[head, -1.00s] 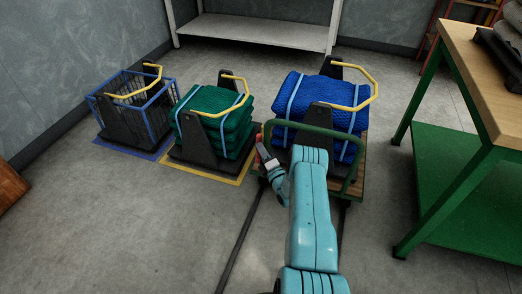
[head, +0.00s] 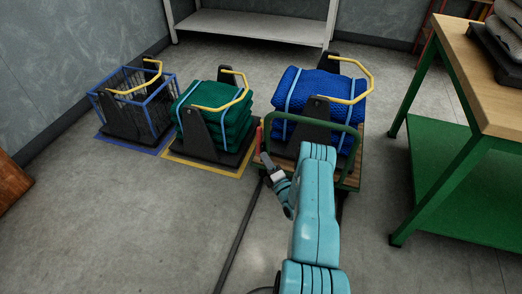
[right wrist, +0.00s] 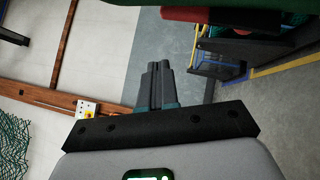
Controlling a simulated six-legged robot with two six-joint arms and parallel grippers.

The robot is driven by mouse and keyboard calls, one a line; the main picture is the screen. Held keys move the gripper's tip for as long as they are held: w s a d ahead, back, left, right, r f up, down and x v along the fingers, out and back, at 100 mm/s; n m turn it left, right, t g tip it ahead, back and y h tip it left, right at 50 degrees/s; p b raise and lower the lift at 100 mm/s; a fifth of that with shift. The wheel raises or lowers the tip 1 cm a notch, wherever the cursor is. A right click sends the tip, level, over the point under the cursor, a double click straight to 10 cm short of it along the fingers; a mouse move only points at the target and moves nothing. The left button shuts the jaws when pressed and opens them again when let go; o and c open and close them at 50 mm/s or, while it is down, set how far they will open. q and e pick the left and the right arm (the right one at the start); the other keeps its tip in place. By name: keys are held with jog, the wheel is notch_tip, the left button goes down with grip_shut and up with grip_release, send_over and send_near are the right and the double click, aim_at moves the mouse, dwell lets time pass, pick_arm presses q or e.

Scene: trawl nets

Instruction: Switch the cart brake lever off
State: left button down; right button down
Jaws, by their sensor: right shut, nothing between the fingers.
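The cart (head: 347,183) has a wooden deck and a green tube handle (head: 330,122), and carries a blue net bundle. A red lever (head: 258,137), which looks like the brake lever, stands roughly upright at the cart's left near corner. My right gripper (head: 265,160) is shut and empty, just below and in front of the lever in the head view; I cannot tell whether they touch. In the right wrist view the shut fingers (right wrist: 160,84) show nothing between them. A red part (right wrist: 195,14) lies beyond them at the top. My left gripper is not in view.
A green net bundle (head: 232,122) on a yellow-edged mat and a blue crate (head: 152,118) stand left of the cart. A green-framed workbench (head: 425,190) stands to the right. A pale shelf (head: 250,28) is at the back.

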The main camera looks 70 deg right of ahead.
jog(key=shift+r+p+v, duration=0.15)
jog(key=shift+r+v, duration=0.05)
jog(key=shift+v, duration=0.7)
jog(key=shift+r+p+v, duration=0.15)
jog(key=shift+r+v, duration=0.05)
jog(key=shift+v, duration=0.75)
jog(key=shift+a, duration=0.1)
